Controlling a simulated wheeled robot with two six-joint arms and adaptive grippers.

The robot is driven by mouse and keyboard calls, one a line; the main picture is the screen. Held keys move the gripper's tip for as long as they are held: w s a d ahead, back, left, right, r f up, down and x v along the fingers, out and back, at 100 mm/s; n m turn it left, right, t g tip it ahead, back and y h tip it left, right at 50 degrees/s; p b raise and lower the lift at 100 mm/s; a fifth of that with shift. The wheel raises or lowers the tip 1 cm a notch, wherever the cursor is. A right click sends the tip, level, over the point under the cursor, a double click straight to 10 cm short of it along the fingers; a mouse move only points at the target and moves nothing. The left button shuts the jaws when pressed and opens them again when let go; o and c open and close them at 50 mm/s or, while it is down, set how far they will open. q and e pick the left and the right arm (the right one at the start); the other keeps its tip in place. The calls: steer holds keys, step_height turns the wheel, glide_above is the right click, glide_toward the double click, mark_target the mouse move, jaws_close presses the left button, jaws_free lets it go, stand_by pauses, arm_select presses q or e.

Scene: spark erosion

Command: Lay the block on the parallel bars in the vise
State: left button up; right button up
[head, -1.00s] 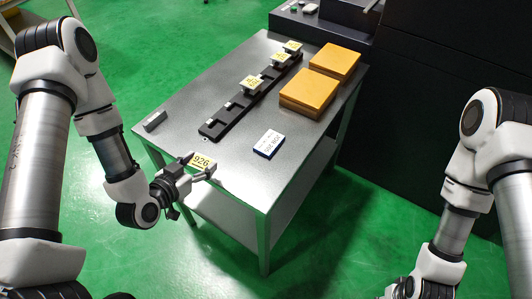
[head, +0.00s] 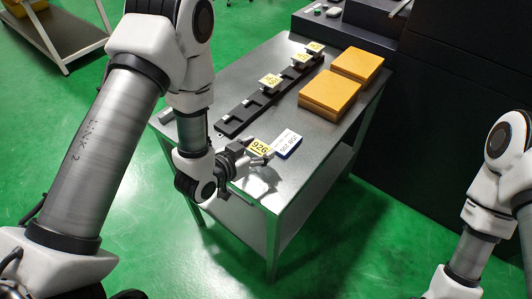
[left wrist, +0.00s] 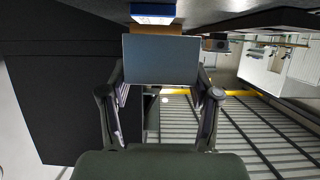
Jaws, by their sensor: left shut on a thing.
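In the left wrist view the block shows as a plain grey face (left wrist: 160,58) between the two fingers. My right arm shows at the right edge of the head view, but its gripper is out of frame. No vise or parallel bars can be made out in these frames.
A white and blue box (head: 287,144) lies on the metal table (head: 222,84), close beyond the block. A black rack (head: 235,122) holds several yellow-labelled pieces. Two orange boxes (head: 328,94) (head: 358,65) lie at the right. A large dark machine (head: 450,110) stands behind.

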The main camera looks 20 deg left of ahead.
arm_select(q)
steer(key=shift+w+d+f, duration=0.15)
steer(key=shift+w+d, duration=0.3)
steer(key=shift+d, duration=0.05)
steer(key=shift+w+d+f, duration=0.15)
steer(key=shift+w+d, duration=0.3)
steer(key=shift+d, duration=0.05)
step_height(320, 180, down, 3)
steer(key=shift+a+r+p, duration=0.1)
steer(key=shift+r+p, duration=0.05)
steer(key=shift+p, duration=0.3)
steer(key=shift+a+f, duration=0.1)
steer(key=shift+f, duration=0.3)
steer(key=o, duration=1.4)
